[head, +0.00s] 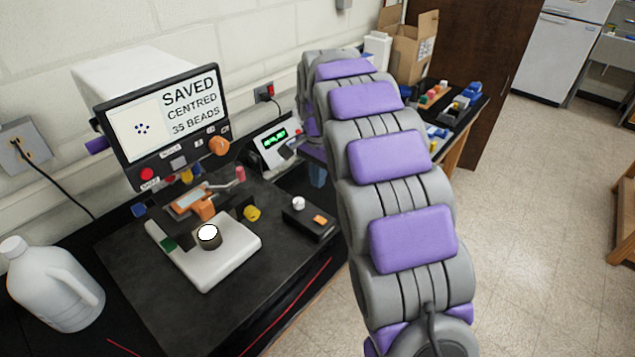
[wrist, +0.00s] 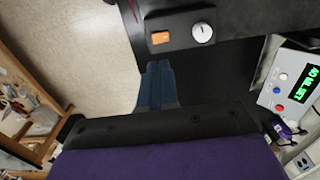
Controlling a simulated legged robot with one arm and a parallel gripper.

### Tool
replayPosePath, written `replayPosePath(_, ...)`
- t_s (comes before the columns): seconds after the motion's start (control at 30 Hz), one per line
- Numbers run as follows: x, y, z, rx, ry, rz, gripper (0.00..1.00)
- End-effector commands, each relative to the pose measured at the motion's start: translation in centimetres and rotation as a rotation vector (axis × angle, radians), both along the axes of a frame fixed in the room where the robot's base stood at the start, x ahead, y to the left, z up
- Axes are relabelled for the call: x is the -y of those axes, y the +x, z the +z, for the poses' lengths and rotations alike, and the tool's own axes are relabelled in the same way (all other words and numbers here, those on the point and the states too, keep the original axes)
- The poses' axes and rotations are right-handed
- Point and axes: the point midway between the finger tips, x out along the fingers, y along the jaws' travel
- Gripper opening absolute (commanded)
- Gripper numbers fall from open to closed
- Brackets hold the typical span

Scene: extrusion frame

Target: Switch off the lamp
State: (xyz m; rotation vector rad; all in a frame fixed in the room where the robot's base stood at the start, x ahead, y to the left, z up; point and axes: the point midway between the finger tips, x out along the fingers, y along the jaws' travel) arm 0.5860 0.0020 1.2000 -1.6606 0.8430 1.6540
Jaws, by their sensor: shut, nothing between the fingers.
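The microscope (head: 190,262) stands on a dark mat with its lamp (head: 208,233) glowing white in the base. A small black control box (head: 308,226) sits right of it, with a white knob (head: 299,203) and an orange switch (head: 320,219). In the wrist view the orange switch (wrist: 160,38) and the knob (wrist: 202,32) lie just beyond my fingertips. My gripper (wrist: 158,63) is shut and empty, its blue fingers pointing toward the box and apart from the switch in the picture. In the head view my gripper (head: 317,178) shows partly, beyond the box.
The microscope's monitor (head: 160,125) reads "SAVED CENTRED 35 BEADS". A device with a green display (head: 272,145) stands behind the box, near my gripper. A white jug (head: 55,285) stands at left. A cardboard box (head: 408,45) and coloured items are at the back.

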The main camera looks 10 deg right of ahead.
Motion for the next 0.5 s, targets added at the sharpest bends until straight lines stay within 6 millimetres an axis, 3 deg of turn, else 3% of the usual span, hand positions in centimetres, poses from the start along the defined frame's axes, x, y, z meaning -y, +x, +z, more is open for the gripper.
replayPosePath(0.5, -1.8, 1.8, -0.2, -0.083, -0.064, 0.004, 0.0)
